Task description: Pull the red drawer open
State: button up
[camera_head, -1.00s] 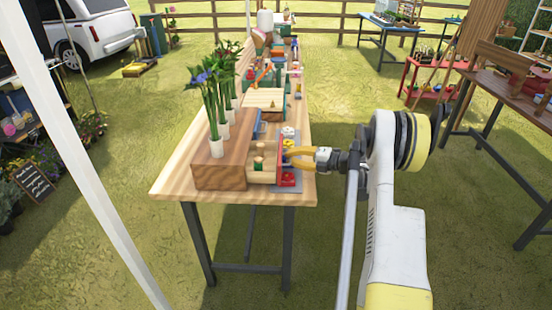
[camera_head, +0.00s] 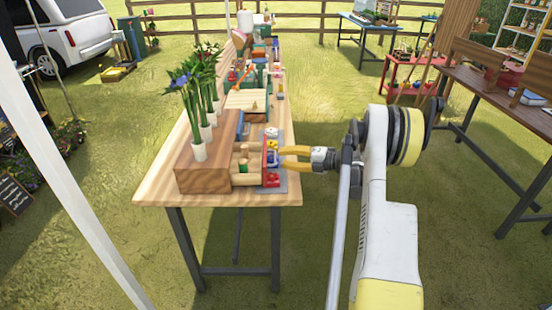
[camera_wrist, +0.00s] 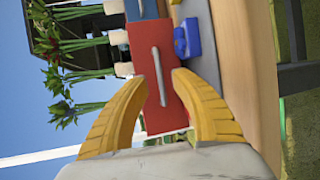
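The red drawer stands pulled out of a wooden cabinet (camera_head: 203,180) on the near end of a long wooden table. Its red front (camera_head: 264,160) faces my gripper, and its open wooden box (camera_head: 240,179) holds small items, one with a green part. In the wrist view the red front (camera_wrist: 143,112) carries a silver bar handle (camera_wrist: 158,76). My gripper (camera_head: 282,158) is open, just right of the red front. In the wrist view its yellow fingers (camera_wrist: 159,80) spread to either side of the handle, with nothing gripped. Contact with the drawer cannot be told.
Several potted flowers (camera_head: 199,152) stand on the cabinet. A blue drawer front (camera_wrist: 141,9) adjoins the red one. Small objects, including a blue one (camera_wrist: 190,40), lie on a grey mat beside the drawer.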

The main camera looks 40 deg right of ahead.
jog(key=v, duration=0.8)
jog(key=shift+r, duration=0.1)
